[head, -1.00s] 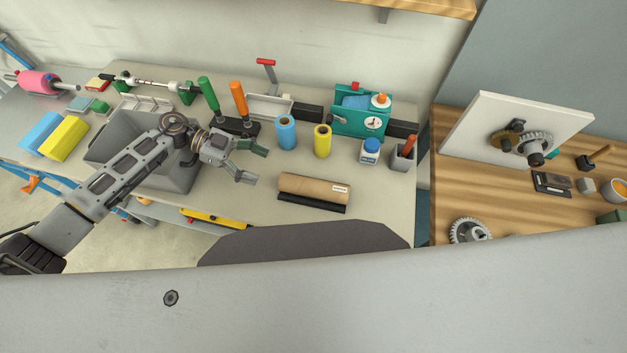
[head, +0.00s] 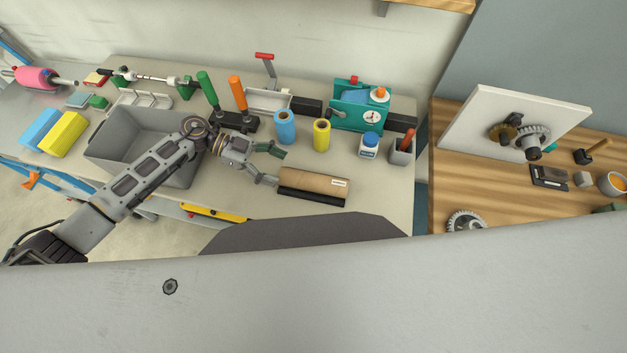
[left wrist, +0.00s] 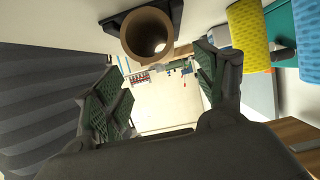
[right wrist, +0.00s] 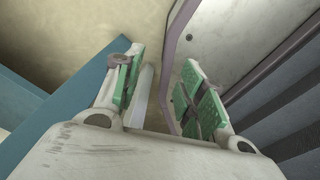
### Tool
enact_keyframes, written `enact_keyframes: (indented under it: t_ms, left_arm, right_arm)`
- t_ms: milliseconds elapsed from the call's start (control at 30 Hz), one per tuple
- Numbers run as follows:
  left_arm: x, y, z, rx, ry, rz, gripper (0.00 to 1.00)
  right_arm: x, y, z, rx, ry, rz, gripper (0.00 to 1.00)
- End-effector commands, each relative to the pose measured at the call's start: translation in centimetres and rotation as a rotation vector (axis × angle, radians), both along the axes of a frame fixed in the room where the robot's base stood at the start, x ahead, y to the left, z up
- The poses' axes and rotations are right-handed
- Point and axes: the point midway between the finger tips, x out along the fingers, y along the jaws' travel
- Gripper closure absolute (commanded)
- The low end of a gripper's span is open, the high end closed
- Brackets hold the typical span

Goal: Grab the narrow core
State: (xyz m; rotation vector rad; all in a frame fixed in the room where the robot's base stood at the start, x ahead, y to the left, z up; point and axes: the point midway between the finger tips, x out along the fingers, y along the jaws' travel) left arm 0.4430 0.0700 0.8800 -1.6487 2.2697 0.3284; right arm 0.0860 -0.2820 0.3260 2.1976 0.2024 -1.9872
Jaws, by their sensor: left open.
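The narrow core is a brown cardboard tube (head: 314,183) with a white label near its right end. It lies on its side on a black holder (head: 313,198) at the table's front edge. My left gripper (head: 279,167) is open and empty, just beyond the tube's left end. In the left wrist view the tube's open round end (left wrist: 129,40) faces me, above the gap between the spread fingers (left wrist: 165,82). No finger visibly grips it. My right gripper (right wrist: 160,72) shows only in the right wrist view, open and empty, away from the core.
A blue roll (head: 285,128) and a yellow roll (head: 321,135) stand upright behind the core. A blue-capped bottle (head: 369,146) and a grey cup (head: 401,152) stand to the right. A grey bin (head: 104,146) lies under my left arm. Free table lies right of the core.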

Motion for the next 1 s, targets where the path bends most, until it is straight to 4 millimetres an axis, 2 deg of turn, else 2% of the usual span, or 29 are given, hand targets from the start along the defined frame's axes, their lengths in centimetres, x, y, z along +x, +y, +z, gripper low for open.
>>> enact_keyframes:
  t_ms: [200, 733, 1000]
  left_arm:
    - [-0.7, -2.1, -0.8, -0.001, 0.001, -0.001, 0.29]
    - [-0.9, -2.7, -1.2, -0.001, 0.001, 0.0, 0.29]
    - [-1.7, -4.5, -2.0, -0.001, 0.003, 0.0, 0.29]
  right_arm:
    - [0.0, 0.6, 0.3, 0.006, 0.0, 0.0, 0.6]
    - [-0.6, 1.0, 0.3, 0.011, 0.007, -0.001, 0.6]
    - [-0.7, 1.0, 0.8, 0.011, 0.008, -0.001, 0.6]
